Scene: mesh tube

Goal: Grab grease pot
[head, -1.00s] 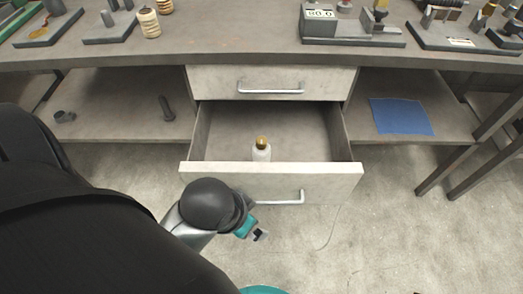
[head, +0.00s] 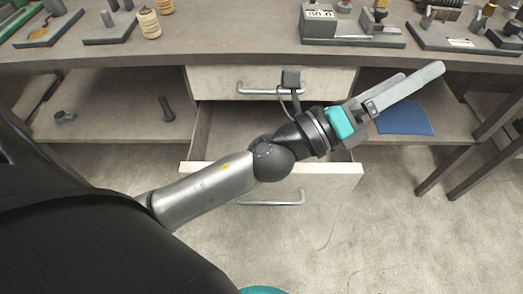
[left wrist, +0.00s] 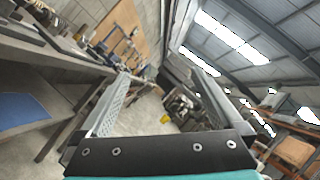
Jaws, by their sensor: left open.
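The grease pot, a small white bottle with a gold cap in the earlier head view, is now hidden behind my left arm. The open lower drawer (head: 330,182) it stood in is partly covered by that arm. My left gripper (head: 420,77) is open and empty, raised to the right of the drawer, its fingers pointing up and right. In the left wrist view, nothing is between its fingers (left wrist: 155,63), which point across the room. My right gripper is not in view.
The workbench (head: 235,52) carries fixtures and devices along the back. The shut upper drawer (head: 225,82) is above the open one. A blue cloth (head: 410,122) lies on the right shelf, and a dark cylinder (head: 167,108) stands on the left shelf.

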